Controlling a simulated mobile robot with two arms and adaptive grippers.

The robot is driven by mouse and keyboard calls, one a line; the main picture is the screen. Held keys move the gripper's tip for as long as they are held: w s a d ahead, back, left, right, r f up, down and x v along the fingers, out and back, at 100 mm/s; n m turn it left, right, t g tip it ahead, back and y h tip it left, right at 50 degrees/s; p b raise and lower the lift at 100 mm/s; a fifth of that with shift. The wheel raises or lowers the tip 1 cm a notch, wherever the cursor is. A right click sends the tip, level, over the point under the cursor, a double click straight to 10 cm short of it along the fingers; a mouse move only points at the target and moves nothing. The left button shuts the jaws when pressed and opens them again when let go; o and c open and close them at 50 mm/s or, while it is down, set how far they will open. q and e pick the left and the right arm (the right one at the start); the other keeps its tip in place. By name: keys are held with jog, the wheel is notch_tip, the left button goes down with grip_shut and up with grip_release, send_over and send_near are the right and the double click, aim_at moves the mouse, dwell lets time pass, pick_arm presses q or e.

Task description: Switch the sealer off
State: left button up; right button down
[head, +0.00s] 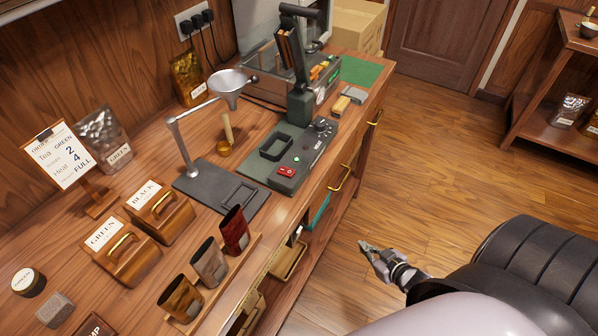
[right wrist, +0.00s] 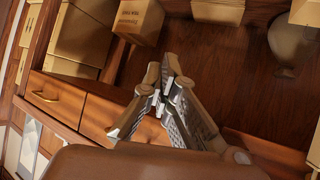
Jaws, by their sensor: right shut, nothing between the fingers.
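The sealer (head: 300,105) is a dark green machine with an upright arm, standing on the counter near its front edge. Its base carries a red switch (head: 287,171), a small green lamp (head: 297,159) that looks lit, and a dark knob (head: 321,125). The switch's exact position is too small to tell. My right gripper (head: 366,247) is over the floor, in front of the counter and below right of the sealer, apart from it. It is shut and empty; its fingertips also show in the right wrist view (right wrist: 170,75). My left gripper is not in view.
A funnel stand (head: 190,150) is left of the sealer. Wooden boxes (head: 120,255) and a rack of pouches (head: 208,265) stand nearer. A drawer handle (head: 340,178) sticks out from the counter front. The floor (head: 440,160) right of the counter is clear.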

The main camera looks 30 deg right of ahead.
jog(key=w+a+r+n+t+y+b, duration=0.15)
jog(key=w+r, duration=0.25)
jog(key=r, duration=0.4)
jog(key=w+r+t+y, duration=0.2)
jog(key=w+r+t, duration=0.1)
jog(key=r, duration=0.5)
jog(key=a+r+n+y+b, duration=0.1)
jog(key=a+r+n+y, duration=0.1)
jog(key=r, duration=0.6)
jog(key=a+r+n+t+y, duration=0.1)
jog(key=a+r+n+y, duration=0.1)
jog(key=a+r+y, duration=0.3)
notch_tip(320, 180, up, 4)
jog(key=shift+a+f+b, duration=0.15)
jog(key=shift+a+b, duration=0.2)
jog(key=shift+a, duration=0.45)
jog(key=shift+w+t, duration=0.1)
jog(key=shift+t, duration=0.15)
jog(key=r+p, duration=0.2)
send_over(299, 178)
jog(key=shift+w+a, duration=0.15)
jog(key=shift+w, duration=0.2)
jog(key=f, duration=0.3)
jog(key=shift+s, duration=0.25)
jog(key=shift+s+d+f, duration=0.15)
jog(key=shift+d+f, duration=0.05)
jog(key=shift+f, duration=0.35)
